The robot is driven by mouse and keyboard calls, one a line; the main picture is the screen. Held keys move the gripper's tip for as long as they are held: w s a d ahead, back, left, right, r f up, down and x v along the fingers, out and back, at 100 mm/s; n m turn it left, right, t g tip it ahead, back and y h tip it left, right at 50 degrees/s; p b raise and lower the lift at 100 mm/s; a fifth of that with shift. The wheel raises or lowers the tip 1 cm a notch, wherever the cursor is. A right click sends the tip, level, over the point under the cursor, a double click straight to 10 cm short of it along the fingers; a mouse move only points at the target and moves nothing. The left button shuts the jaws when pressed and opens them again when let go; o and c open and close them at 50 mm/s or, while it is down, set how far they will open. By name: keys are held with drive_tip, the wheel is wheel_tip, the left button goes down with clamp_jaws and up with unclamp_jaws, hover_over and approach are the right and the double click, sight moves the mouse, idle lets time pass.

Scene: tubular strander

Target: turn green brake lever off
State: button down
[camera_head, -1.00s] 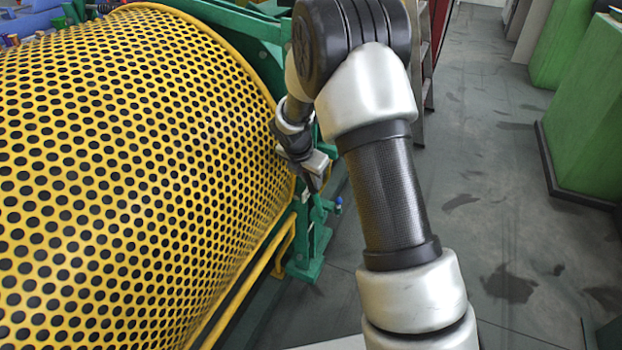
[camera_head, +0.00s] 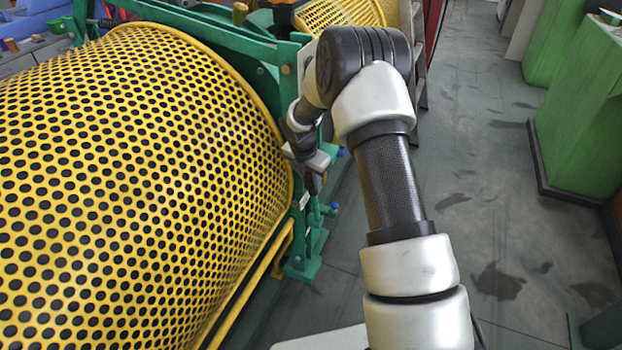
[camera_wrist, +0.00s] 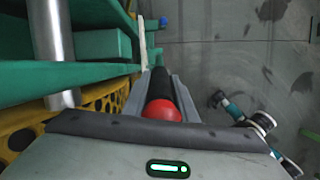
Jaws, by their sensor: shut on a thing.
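My gripper (camera_wrist: 158,96) is shut on a black lever handle (camera_wrist: 160,84) with a red ball knob (camera_wrist: 162,110). In the wrist view the handle lies between the two grey fingers, with the knob toward the palm. In the head view my gripper (camera_head: 314,178) is beside the green frame at the near right end of the yellow perforated drum guard. The lever is mostly hidden there by my gripper and wrist, and I cannot make out its pivot or its angle.
The yellow perforated guard (camera_head: 130,170) fills the left. The green machine frame (camera_head: 303,255) stands close to my gripper, with a yellow rail (camera_head: 262,275) below. Grey floor (camera_head: 470,190) is open to the right. Green cabinets (camera_head: 580,120) stand at the far right.

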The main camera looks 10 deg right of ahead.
drive_tip(key=c, duration=1.5)
unclamp_jaws()
drive_tip(key=shift+o, duration=0.2)
drive_tip(key=shift+r, duration=0.1)
drive_tip(key=p+v, duration=0.3)
drive_tip(key=v, duration=1.4)
drive_tip(key=shift+r, duration=0.15)
